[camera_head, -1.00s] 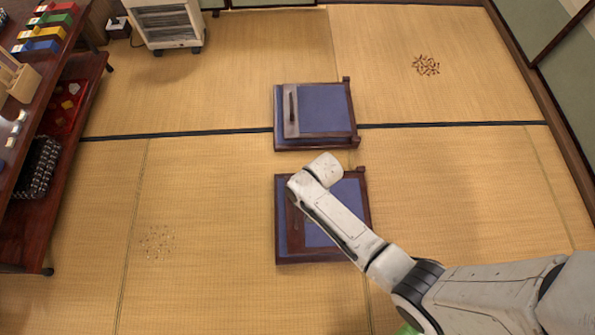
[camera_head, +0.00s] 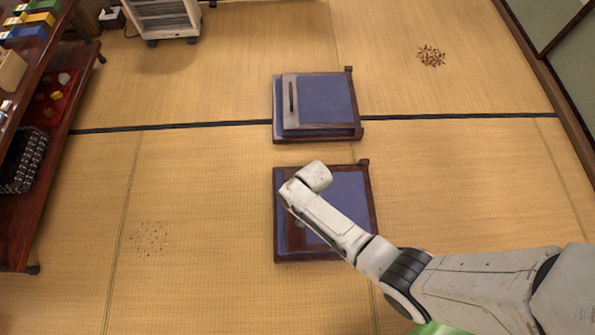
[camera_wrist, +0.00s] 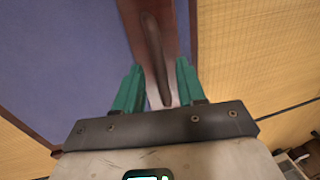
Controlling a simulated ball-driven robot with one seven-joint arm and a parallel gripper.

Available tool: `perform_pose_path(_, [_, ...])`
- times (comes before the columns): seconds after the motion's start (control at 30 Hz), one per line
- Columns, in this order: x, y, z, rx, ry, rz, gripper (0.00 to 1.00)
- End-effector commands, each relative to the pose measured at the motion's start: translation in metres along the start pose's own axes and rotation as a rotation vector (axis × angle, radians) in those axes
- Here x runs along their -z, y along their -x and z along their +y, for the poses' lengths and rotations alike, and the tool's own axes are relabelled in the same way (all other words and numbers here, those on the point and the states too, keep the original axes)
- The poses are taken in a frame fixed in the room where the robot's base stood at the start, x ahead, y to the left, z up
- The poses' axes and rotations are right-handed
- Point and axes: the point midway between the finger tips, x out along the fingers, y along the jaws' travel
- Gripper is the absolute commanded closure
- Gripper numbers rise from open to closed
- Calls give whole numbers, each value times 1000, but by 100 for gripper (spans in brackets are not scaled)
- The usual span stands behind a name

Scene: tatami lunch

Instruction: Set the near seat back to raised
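The near seat (camera_head: 350,195) lies on the tatami in the middle of the head view, with a blue cushion and a dark wood frame. Its brown wooden back (camera_wrist: 174,30) looks folded flat over the left part of the cushion and is partly hidden by my arm in the head view. In the wrist view the back shows a long dark slot and lies between the two teal fingers of my gripper (camera_wrist: 159,66). The fingers are apart, one on each side of the slotted panel. I cannot tell whether they touch it. My fingers are mostly hidden in the head view.
A far seat (camera_head: 328,100) with its slotted back folded flat stands just behind. A shelf (camera_head: 50,190) with colored items is at the left, a heater (camera_head: 165,18) at the back. Small dark pieces (camera_head: 431,56) lie at the far right.

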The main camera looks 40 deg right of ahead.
Motion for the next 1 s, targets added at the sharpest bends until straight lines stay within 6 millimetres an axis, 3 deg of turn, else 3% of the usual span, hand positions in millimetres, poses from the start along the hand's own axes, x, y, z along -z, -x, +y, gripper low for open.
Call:
perform_pose_path(0.13, [0,0,0,0,0,0,61])
perform_pose_path(0.53, [0,0,0,0,0,0,99])
perform_pose_path(1.0, [0,1,0,0,0,0,100])
